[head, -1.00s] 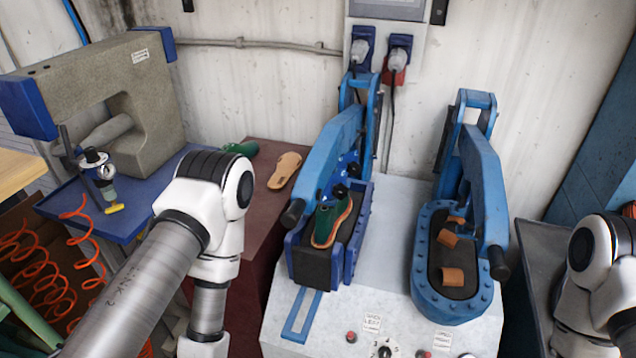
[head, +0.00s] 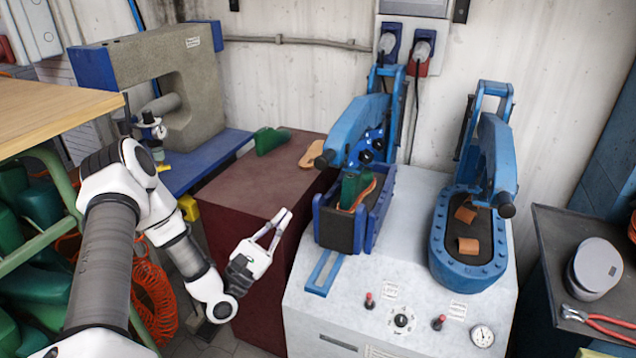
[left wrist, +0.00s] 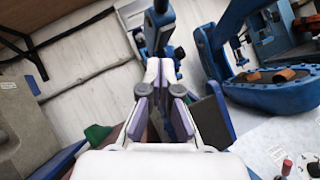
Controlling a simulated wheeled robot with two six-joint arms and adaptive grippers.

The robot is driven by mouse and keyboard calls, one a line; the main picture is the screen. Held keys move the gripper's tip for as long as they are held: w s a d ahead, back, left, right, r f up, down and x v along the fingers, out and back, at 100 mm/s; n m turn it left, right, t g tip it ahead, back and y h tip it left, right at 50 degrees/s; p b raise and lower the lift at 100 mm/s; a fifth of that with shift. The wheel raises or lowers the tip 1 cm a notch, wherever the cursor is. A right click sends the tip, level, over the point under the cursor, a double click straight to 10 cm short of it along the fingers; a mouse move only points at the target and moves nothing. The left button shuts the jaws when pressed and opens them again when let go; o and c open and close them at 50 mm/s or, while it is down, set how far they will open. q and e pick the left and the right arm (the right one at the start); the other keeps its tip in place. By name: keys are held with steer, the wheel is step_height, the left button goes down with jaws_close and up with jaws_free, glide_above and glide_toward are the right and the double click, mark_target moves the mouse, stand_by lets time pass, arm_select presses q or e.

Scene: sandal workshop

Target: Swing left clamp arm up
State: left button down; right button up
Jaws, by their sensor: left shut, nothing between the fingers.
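The left clamp arm (head: 358,125) is blue and slopes forward and down from its rear hinge to a dark handle (head: 321,160) at its left front end. The clamp sits over a blue-sided bed (head: 380,222) holding a green and tan sandal (head: 356,190). My left gripper (head: 285,212) has its fingers shut and empty, in front and left of the bed, lower than the handle and apart from it. In the left wrist view its fingers (left wrist: 158,68) point towards blue clamp parts (left wrist: 160,30). My right gripper is not in view.
A second blue clamp (head: 497,155) with tan straps stands on the right of the white machine (head: 420,300). A dark red block (head: 262,180) with a tan sole (head: 311,154) lies left of it. Red pliers (head: 600,322) lie at far right.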

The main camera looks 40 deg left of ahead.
arm_select(q)
steer(key=w+d+r+p, duration=0.3)
steer(key=w+r, duration=0.3)
steer(key=r, duration=0.2)
steer(key=shift+w+r+p, duration=0.2)
steer(key=shift+w+p, duration=0.15)
steer(key=shift+w, duration=0.05)
steer(key=shift+w+f, duration=0.1)
